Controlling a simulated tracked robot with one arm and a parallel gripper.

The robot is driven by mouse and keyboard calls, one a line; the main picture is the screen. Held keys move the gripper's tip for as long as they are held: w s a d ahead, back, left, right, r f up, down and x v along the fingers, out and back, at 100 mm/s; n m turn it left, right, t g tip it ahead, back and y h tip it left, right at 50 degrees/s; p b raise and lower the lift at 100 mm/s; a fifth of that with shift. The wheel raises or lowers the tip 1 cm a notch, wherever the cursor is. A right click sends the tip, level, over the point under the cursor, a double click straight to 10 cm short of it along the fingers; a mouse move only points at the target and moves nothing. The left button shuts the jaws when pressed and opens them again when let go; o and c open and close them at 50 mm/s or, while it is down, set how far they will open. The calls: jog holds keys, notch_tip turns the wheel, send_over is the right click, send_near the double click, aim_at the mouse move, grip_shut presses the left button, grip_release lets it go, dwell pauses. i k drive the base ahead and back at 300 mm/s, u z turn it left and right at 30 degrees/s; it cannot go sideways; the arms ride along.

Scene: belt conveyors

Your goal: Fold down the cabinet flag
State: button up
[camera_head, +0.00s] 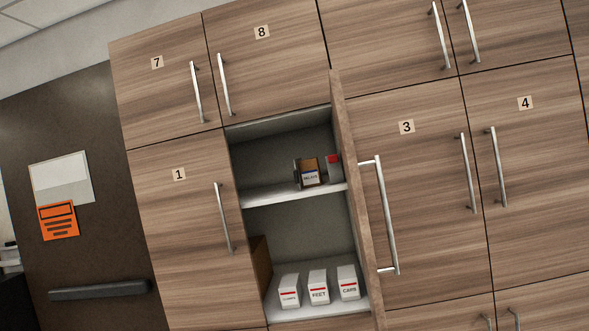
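A wood-grain cabinet (265,70) with numbered doors fills most of the view, which is tilted. One compartment is open between door 1 (185,235) and door 3 (415,210). Its open door (358,200) is swung out and seen nearly edge-on, with a long metal handle (380,215) on its outer side. No other flag is identifiable. My gripper is not in view.
The upper shelf (272,196) also holds a small brown box (308,172). Several white labelled boxes (319,288) stand on the lower shelf. Door handles stick out from the closed doors. A dark panel (85,120) with an orange notice (58,221) is at left.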

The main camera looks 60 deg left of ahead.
aim_at(333, 158)
jog(key=u, duration=0.05)
jog(key=k, duration=0.4)
jog(key=u, duration=0.8)
jog(key=i, duration=0.95)
jog(key=z, duration=0.05)
